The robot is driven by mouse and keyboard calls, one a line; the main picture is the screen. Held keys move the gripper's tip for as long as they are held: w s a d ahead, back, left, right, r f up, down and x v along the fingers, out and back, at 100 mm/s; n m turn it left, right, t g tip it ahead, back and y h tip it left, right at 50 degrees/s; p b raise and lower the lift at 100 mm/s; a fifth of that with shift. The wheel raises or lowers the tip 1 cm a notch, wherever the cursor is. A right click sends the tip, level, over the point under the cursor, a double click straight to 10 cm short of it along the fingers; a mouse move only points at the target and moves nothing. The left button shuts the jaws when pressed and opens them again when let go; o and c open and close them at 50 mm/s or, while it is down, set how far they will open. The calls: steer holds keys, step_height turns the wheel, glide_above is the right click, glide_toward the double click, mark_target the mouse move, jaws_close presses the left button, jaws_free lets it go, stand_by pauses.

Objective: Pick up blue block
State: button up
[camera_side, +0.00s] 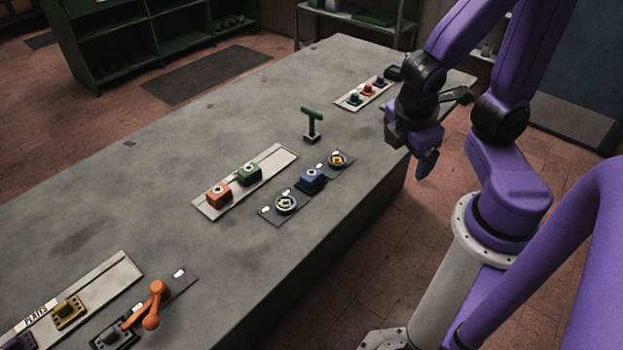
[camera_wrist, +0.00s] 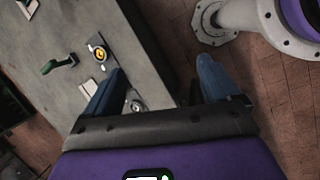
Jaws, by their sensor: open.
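The blue block (camera_side: 312,180) sits on a dark strip on the table, between two round yellow-marked pieces. In the wrist view I cannot make it out; the left finger covers the part of the strip between the round pieces. My gripper (camera_side: 427,163) is open and empty. It hangs past the table's right edge, to the right of the blue block and apart from it. In the wrist view the two fingers of my gripper (camera_wrist: 160,80) are wide apart, with the table edge and floor between them.
An orange block (camera_side: 218,195) and a green block (camera_side: 249,174) sit on a pale strip beside the dark one. A green T-shaped post (camera_side: 312,123) stands behind. An orange lever (camera_side: 154,305) stands at the front left. Small coloured knobs (camera_side: 367,90) sit at the far end.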

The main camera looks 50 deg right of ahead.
steer(key=w+d+n+t+h, duration=0.4)
steer(key=w+d+h, duration=0.3)
steer(key=w, duration=0.1)
steer(key=n+t+y, duration=0.4)
steer(key=n+t, duration=0.6)
steer(key=n, duration=0.4)
glide_above(314, 175)
steer(key=s+d, duration=0.3)
steer(key=s, duration=0.1)
step_height(314, 175, down, 9)
steer(key=a+f+n+y, duration=0.1)
steer(key=f+y, duration=0.1)
steer(key=f, duration=0.1)
steer(key=s+a+f+n+g+y, duration=0.1)
steer(key=f+n+y, duration=0.1)
steer(key=f, duration=0.1)
steer(key=s+a+f+n+y, duration=0.1)
steer(key=f+y, duration=0.1)
steer(key=f, duration=0.1)
steer(key=shift+f+g+y, duration=0.2)
steer(key=shift+g+y, duration=0.1)
steer(key=shift+y, duration=0.1)
steer(key=x, duration=0.7)
steer(key=shift+w, duration=0.15)
steer(key=c, duration=1.3)
